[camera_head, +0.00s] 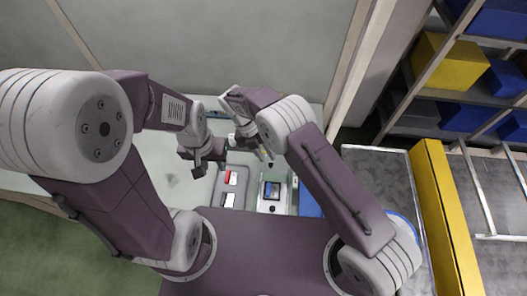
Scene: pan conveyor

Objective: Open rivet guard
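A small machine (268,206) with a dark blue screen stands in the middle, beyond my body. Next to it is a grey panel (215,191) with a red block and a white block on it. I cannot clearly tell which part is the rivet guard. My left gripper (198,172) points down just left of the grey panel, and its fingers are too small to read. My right gripper (265,156) is above the machine, partly hidden by its own arm, and its fingers are also unclear. I see nothing clearly held in either.
A pale surface (167,165) lies bare on the left. A yellow barrier (447,215) stands at the right beside a grey speckled top (385,175). Shelves with a yellow bin (449,62) and several blue bins (500,22) are at the upper right.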

